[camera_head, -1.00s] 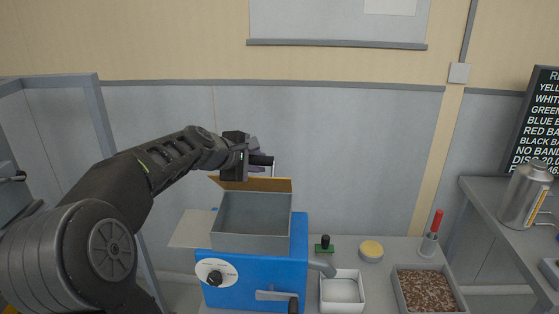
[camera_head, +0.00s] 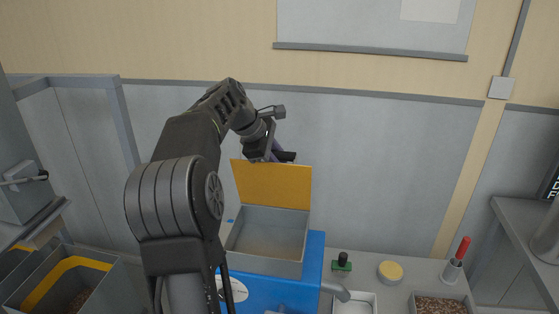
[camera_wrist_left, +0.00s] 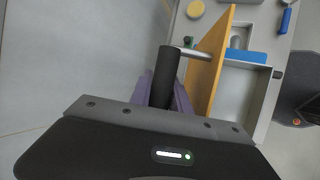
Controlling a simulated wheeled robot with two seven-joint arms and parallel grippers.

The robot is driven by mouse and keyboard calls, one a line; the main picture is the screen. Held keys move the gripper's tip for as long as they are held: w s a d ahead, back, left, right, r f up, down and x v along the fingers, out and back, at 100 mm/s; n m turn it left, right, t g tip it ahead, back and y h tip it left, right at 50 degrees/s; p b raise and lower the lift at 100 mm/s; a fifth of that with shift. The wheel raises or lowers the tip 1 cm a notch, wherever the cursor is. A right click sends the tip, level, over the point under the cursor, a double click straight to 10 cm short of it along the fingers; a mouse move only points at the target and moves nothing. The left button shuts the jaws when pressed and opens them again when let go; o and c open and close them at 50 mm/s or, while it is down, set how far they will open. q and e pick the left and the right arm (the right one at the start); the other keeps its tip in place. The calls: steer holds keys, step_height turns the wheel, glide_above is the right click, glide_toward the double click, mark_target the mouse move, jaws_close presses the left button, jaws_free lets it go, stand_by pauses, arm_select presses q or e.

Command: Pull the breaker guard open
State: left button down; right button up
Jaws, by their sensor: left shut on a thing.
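The breaker guard (camera_head: 272,185) is an orange-yellow panel at the back edge of the grey hopper (camera_head: 267,236) on the blue machine (camera_head: 277,293). It stands raised, close to upright, and the hopper's inside shows. In the left wrist view the guard (camera_wrist_left: 213,62) is seen nearly edge-on, with a black handle bar (camera_wrist_left: 165,78) on a pale rod. My left gripper (camera_head: 279,154), with purple fingers, is shut on this handle behind the guard's top edge. The fingers' contact is partly hidden by the bar. My right gripper is not in view.
A grey wall panel stands behind the machine. To its right are a green block with a black knob (camera_head: 342,262), a yellow-topped pot (camera_head: 390,272), a white tray (camera_head: 354,303), a red-handled tool (camera_head: 462,248) and a bin of brown grains (camera_head: 440,304). Bins stand at lower left.

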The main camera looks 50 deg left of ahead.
arm_select(q)
steer(key=shift+s+d+f, duration=0.1)
steer(key=shift+f, duration=0.3)
steer(key=c, duration=1.5)
jaws_free()
steer(key=shift+r, duration=0.2)
step_height(320, 180, up, 6)
steer(key=b, duration=0.1)
glide_above(266, 188)
steer(key=shift+a+r, duration=0.15)
steer(key=shift+a, duration=0.05)
steer(key=shift+w, duration=0.2)
